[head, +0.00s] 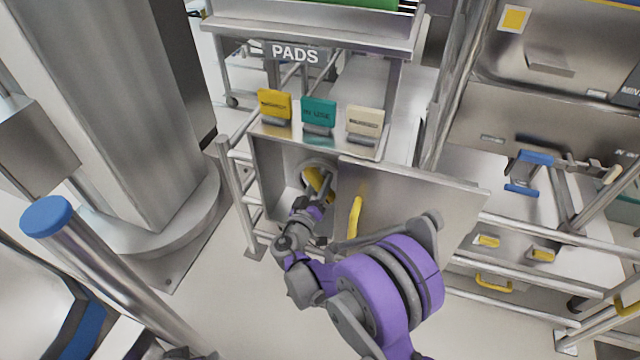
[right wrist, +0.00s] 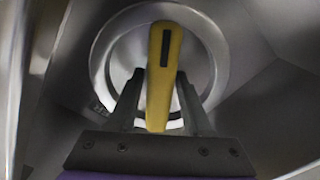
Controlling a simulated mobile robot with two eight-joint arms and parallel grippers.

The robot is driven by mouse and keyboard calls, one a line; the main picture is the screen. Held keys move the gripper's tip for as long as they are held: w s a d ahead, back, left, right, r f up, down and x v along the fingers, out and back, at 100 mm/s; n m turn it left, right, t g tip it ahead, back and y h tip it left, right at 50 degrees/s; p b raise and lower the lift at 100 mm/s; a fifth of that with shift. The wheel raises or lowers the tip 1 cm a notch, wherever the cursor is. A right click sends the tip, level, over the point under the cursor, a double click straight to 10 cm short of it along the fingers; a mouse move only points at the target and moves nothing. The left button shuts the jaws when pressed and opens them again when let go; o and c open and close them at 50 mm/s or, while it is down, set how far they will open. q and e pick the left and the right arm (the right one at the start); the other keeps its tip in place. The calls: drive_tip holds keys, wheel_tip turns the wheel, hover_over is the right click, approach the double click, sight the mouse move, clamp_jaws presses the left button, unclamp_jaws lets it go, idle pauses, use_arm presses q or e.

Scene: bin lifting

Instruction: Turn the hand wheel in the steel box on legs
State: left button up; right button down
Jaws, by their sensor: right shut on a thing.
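The steel box on legs (head: 268,165) stands in the middle of the head view, its door (head: 415,200) swung open to the right. The hand wheel (head: 309,166) is inside, partly hidden by my right gripper. In the right wrist view the wheel (right wrist: 100,62) is a round steel rim behind a yellow bar (right wrist: 163,75) with a dark slot. My right gripper (right wrist: 158,98) reaches into the box, its two fingers on either side of the yellow bar, shut on it. The bar is close to upright in that view. My left gripper is not in view.
The open door with its yellow handle (head: 355,217) stands close to my right arm. Yellow (head: 275,105), teal (head: 319,115) and cream (head: 365,123) tags stand on top of the box. Metal rails and a blue-capped post (head: 48,215) stand around.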

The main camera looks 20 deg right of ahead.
drive_tip(key=n, duration=0.3)
drive_tip(key=shift+f+n+b, duration=0.1)
drive_tip(key=shift+n+b, duration=0.25)
drive_tip(key=shift+n, duration=0.05)
drive_tip(key=n, duration=0.3)
drive_tip(key=shift+n+b, duration=0.3)
drive_tip(key=n+b, duration=0.1)
drive_tip(key=n, duration=1)
drive_tip(key=shift+b, duration=0.3)
drive_tip(key=n, duration=0.3)
drive_tip(key=shift+f+n, duration=0.1)
drive_tip(key=shift+n, duration=0.2)
drive_tip(key=n+b, duration=0.1)
drive_tip(key=n, duration=0.2)
drive_tip(key=shift+n, duration=2.2)
drive_tip(key=c, duration=0.6)
unclamp_jaws()
